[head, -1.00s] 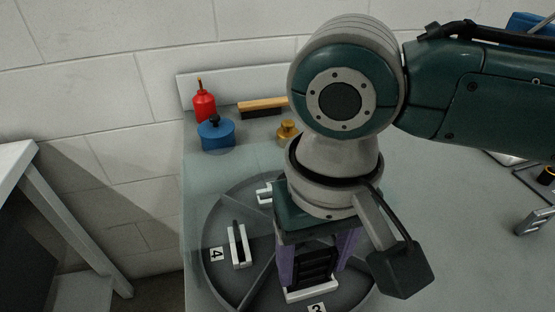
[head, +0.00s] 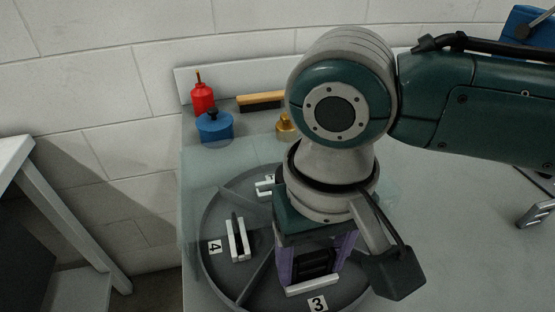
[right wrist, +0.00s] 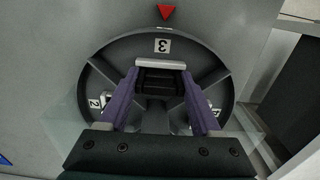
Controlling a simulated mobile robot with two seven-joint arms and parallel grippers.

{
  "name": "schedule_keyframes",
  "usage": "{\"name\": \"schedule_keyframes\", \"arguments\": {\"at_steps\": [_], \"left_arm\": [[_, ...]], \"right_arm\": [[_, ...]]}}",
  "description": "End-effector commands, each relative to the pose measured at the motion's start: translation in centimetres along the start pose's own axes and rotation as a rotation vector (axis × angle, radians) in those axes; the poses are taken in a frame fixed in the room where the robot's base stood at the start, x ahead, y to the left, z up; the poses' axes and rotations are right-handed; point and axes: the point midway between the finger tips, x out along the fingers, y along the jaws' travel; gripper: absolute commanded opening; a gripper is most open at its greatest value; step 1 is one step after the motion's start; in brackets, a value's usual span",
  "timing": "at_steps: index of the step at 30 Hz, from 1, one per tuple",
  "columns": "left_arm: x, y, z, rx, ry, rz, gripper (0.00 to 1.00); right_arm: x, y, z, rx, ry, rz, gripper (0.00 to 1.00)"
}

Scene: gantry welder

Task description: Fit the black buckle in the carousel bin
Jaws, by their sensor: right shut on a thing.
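My right gripper (head: 315,276) has purple fingers pointing down, shut on the black buckle (head: 315,264). The carousel (head: 212,262) is a round grey tray with divider walls and numbered bins. The gripper is over bin 3, with the buckle at the white holder (head: 312,286) beside the number 3 label. In the right wrist view the buckle (right wrist: 160,82) lies between the fingers, right against the white holder (right wrist: 160,64). I cannot tell how deep it sits. Bin 4 has a white holder (head: 237,240) with a dark upright piece. My left gripper is out of view.
A red bottle (head: 203,98), a blue lidded pot (head: 214,127), a brush (head: 262,101) and a brass piece (head: 285,127) stand behind the carousel. A clear pane covers part of it. A red triangle (right wrist: 166,12) points at label 3. The bench right of the arm is mostly clear.

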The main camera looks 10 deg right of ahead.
Motion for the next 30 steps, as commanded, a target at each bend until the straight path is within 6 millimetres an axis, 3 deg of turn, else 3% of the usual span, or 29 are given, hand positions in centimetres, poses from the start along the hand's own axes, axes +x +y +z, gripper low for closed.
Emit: {"name": "schedule_keyframes", "arguments": {"at_steps": [1,2,11,20,30], "left_arm": [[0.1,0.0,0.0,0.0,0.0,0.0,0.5],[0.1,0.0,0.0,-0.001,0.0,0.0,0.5],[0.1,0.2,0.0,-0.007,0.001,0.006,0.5],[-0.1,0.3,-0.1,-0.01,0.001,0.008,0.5],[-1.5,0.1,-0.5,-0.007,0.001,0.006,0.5]], "right_arm": [[0.2,0.0,0.0,0.0,0.0,-0.001,0.13],[0.2,0.0,0.0,0.0,0.0,-0.001,0.66],[0.1,0.0,0.0,0.0,0.0,0.0,1.0],[-0.3,0.0,0.0,0.0,0.001,-0.001,1.0],[-6.6,-0.1,-0.1,-0.001,0.004,-0.003,1.0]]}}
